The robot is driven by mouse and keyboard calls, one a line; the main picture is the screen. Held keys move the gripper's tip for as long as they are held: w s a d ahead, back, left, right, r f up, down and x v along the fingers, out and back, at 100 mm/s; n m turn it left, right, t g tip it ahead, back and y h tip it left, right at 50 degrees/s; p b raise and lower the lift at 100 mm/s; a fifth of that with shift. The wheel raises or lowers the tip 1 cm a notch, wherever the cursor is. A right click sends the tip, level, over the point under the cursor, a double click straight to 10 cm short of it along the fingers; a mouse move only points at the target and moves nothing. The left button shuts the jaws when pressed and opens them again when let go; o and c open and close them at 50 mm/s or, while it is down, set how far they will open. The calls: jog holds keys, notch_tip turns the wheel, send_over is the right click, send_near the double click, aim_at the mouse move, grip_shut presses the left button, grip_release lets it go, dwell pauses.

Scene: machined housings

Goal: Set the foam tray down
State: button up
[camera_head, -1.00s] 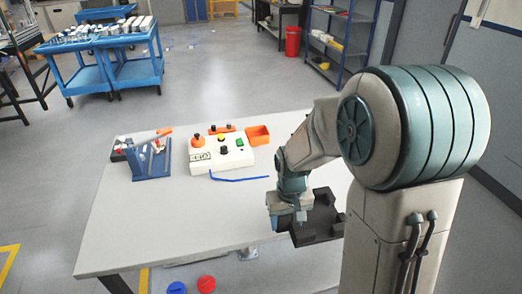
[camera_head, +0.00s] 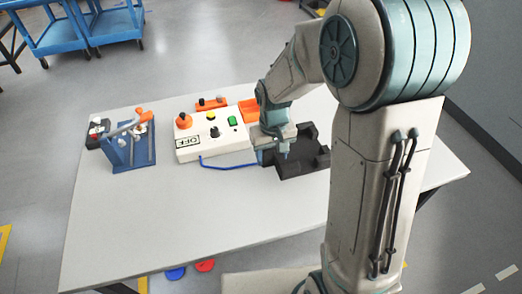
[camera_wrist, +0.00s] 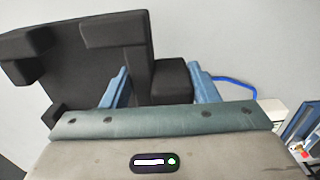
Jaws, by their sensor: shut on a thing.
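The foam tray (camera_head: 305,160) is dark grey to black with raised blocks along its edges. In the head view it is over the right part of the table, just right of the control box. The wrist view shows the tray (camera_wrist: 95,75) at upper left. My gripper (camera_head: 274,152) is at the tray's left side. In the wrist view its two blue fingers (camera_wrist: 160,84) stand on either side of a raised edge of the tray, shut on it. I cannot tell whether the tray's underside touches the table.
The grey table (camera_head: 160,225) is clear at the front and right. A white control box (camera_head: 212,135) with coloured knobs, a blue cable (camera_head: 228,165) and an orange bin (camera_head: 249,108) are close to the tray. A blue fixture (camera_head: 130,150) stands at left.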

jog(key=w+f, duration=0.1)
jog(key=w, duration=0.1)
jog(key=w+a+f+p, duration=0.1)
jog(key=w+f, duration=0.1)
jog(key=w+a+f, duration=0.1)
jog(key=w, duration=0.1)
jog(key=shift+w+a+f+p, duration=0.1)
jog(key=shift+w+f+p, duration=0.05)
jog(key=shift+w+p, duration=0.15)
jog(key=shift+f+p, duration=0.5)
jog(key=shift+f, duration=1.45)
jog(key=shift+f, duration=0.25)
jog(key=o, duration=1)
jog(key=shift+r, duration=0.1)
jog(key=shift+r, duration=0.1)
